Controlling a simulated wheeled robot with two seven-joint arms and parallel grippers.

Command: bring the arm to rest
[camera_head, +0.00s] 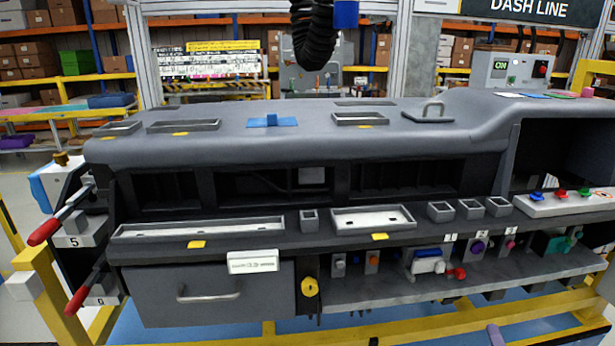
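The grey dashboard module (300,150) stands across the middle of the view on a yellow frame. Neither of my arms nor grippers shows in this view, so I cannot see whether they are open, shut or holding anything. The drawer (207,296) at the lower left of the module is shut. Two red-handled levers, marked 5 (47,230) and 6 (80,298), stick out at the module's left end.
Metal trays (200,229) line the module's front ledge. A lower shelf (380,290) holds small coloured parts. A black hose (313,35) hangs above the module. A control box (515,70) stands at the back right. Yellow rails (420,323) run along the front.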

